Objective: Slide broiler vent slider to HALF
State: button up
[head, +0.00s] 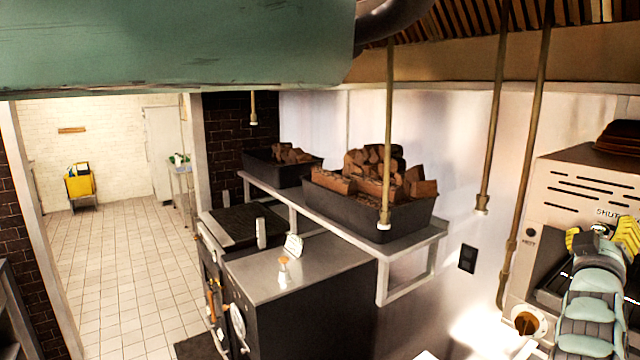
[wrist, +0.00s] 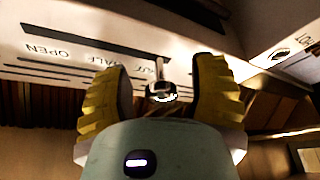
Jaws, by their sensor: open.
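The broiler (head: 570,190) is a pale metal unit at the right of the head view, with dark slots and a SHUT label (head: 607,213). In the wrist view its face appears upside down, with OPEN (wrist: 46,51), HALF (wrist: 102,57) and SHUT labels above long dark slots. The vent slider's metal knob (wrist: 161,92) stands at the SHUT end. My gripper (wrist: 162,85) is open, its yellow ribbed fingers on either side of the knob with gaps visible. In the head view my gripper (head: 603,241) is at the broiler's front; the HALF label is hidden there.
An orange-brown knob (head: 526,322) sits low on the broiler. Hanging brass pipes (head: 494,110) come down left of the broiler. A shelf (head: 405,247) holds black trays of firewood (head: 372,172). A dark stove (head: 305,290) stands below.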

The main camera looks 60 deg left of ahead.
jog(key=shift+w+r, duration=0.25)
jog(key=shift+w, duration=0.05)
jog(key=shift+a, duration=0.1)
jog(key=shift+o, duration=0.4)
jog(key=shift+f, duration=0.1)
jog(key=c, duration=1)
grip_shut()
